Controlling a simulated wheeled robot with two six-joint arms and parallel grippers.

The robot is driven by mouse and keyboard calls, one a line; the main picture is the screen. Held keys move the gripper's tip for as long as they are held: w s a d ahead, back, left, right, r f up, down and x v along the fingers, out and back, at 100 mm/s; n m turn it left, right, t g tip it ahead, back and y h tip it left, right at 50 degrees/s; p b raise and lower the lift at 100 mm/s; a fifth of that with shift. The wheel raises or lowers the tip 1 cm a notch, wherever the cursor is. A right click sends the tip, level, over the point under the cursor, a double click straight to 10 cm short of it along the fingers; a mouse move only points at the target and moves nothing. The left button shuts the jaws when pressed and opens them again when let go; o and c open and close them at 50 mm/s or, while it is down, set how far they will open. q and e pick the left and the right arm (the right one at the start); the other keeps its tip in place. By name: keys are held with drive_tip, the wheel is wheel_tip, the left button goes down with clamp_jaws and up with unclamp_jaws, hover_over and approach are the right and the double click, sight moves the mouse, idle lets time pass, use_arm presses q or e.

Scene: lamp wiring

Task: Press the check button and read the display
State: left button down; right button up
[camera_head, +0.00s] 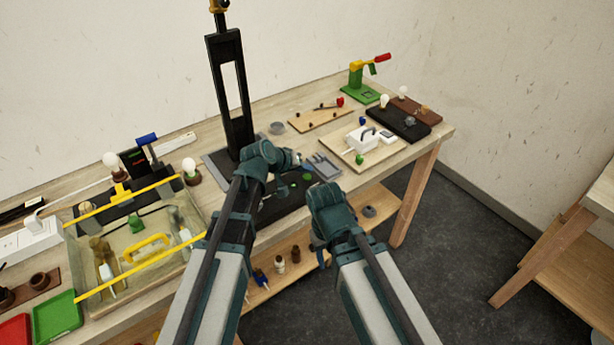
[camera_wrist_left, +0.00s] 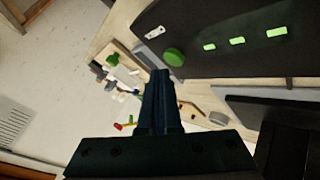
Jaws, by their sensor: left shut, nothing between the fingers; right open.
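A dark panel (camera_wrist_left: 225,62) fills the upper right of the left wrist view. It bears a round green button (camera_wrist_left: 174,57) and a row of three lit green bars (camera_wrist_left: 237,41); I cannot read any text on them. The green button also shows in the head view (camera_head: 307,177). My left gripper (camera_wrist_left: 160,73) is shut and empty, its fingertips close beside the button in the picture; I cannot tell whether they touch. In the head view the left gripper (camera_head: 292,160) is over the bench's middle. My right gripper (camera_head: 323,196) is open at the bench's front edge, its fingers mostly hidden.
A tall black stand (camera_head: 210,50) rises behind my left arm. A tray (camera_head: 187,215) with yellow bars stands at the left. A board with white parts (camera_head: 347,157), a black block (camera_head: 398,122) and a green press (camera_head: 362,92) occupy the right end. A shelf (camera_head: 372,196) lies below.

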sight(305, 179)
use_arm(q)
drive_tip(key=shift+f, duration=0.1)
idle(0.4)
drive_tip(key=shift+f+b, duration=0.3)
drive_tip(key=shift+b, duration=0.15)
drive_tip(key=shift+f+b, duration=0.35)
drive_tip(key=shift+f, duration=0.05)
idle(0.4)
drive_tip(key=shift+r, duration=0.2)
drive_tip(key=shift+r+p, duration=0.65)
drive_tip(key=shift+p, duration=0.15)
wheel_tip(305, 179, up, 5)
drive_tip(key=p, duration=0.5)
